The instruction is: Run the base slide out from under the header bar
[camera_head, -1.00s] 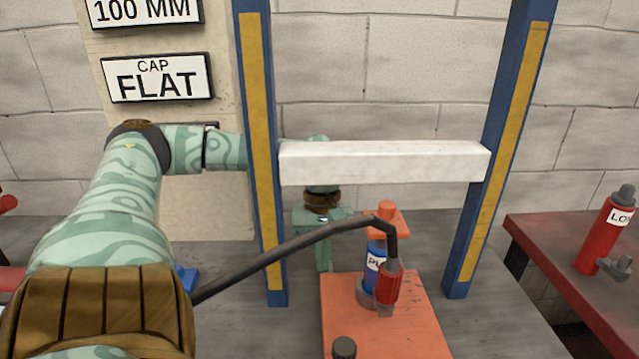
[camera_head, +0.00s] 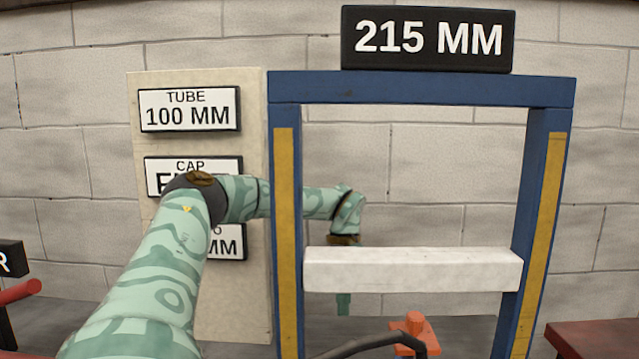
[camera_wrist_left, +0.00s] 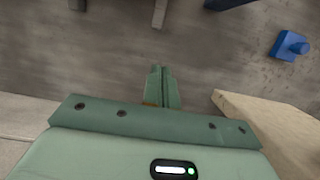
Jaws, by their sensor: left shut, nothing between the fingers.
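The white bar (camera_head: 412,270) runs level between the two blue posts of the frame. The frame's blue top beam (camera_head: 420,91) crosses above it. My left gripper (camera_head: 343,304) points down behind the white bar, which hides part of it; its tips show below the bar. In the left wrist view its fingers (camera_wrist_left: 161,85) are shut with nothing between them, over bare grey bench. The orange head (camera_head: 414,334) of the jack shows at the lower edge, below the white bar. The orange base and the jack's body are out of view. My right gripper is not in view.
A black hose (camera_head: 365,347) crosses low in front. A sign panel (camera_head: 200,300) stands behind my left arm, left of the frame. A 215 MM sign (camera_head: 428,40) tops the frame. The left wrist view shows a blue piece (camera_wrist_left: 290,45) and a beige board (camera_wrist_left: 265,125).

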